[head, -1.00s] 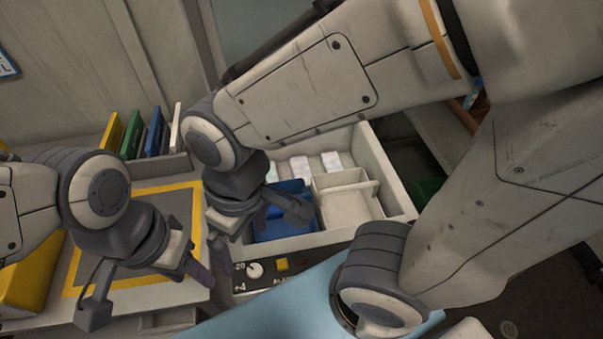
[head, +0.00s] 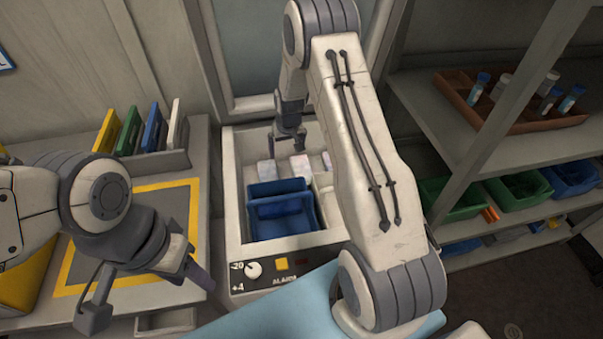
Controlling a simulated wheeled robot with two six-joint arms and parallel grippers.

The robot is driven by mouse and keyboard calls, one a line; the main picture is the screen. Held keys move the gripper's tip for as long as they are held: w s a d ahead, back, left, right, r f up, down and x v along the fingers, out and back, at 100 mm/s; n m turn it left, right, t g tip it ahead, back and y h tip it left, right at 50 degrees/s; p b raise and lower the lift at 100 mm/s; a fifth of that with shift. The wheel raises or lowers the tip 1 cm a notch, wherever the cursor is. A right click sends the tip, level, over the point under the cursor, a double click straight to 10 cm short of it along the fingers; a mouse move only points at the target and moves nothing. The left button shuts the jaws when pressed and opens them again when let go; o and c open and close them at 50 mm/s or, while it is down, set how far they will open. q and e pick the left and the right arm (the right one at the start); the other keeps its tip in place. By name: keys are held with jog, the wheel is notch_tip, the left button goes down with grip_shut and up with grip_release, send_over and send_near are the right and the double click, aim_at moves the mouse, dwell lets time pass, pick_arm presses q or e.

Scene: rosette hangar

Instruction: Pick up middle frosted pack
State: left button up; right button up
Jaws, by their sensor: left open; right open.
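Pale frosted packs lie in a row at the back of the open white cold chest (head: 233,200). The middle frosted pack (head: 300,165) sits between a left pack (head: 266,172) and a right pack (head: 326,160), which my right arm partly covers. My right gripper (head: 288,146) is open and empty, pointing down just behind and above the left and middle packs. I cannot tell its exact height. My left gripper (head: 150,298) is open over the side counter at the lower left, away from the packs.
A blue bin (head: 285,225) fills the chest's front left; a pale divided tray beside it is mostly hidden by my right arm. A control panel (head: 270,270) is on the chest's front. Coloured upright folders (head: 130,130) stand left. Shelves with green bins (head: 450,198) are right.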

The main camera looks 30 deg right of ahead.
jog(key=m, duration=0.1)
send_near(302, 169)
jog(key=x, duration=0.2)
jog(key=shift+a+f, duration=0.15)
jog(key=shift+f, duration=0.15)
jog(key=shift+p+x, duration=0.65)
jog(key=shift+x, duration=2.35)
jog(key=c, duration=1.3)
jog(key=shift+r, duration=0.1)
jog(key=shift+c, duration=1)
jog(key=shift+r, duration=0.1)
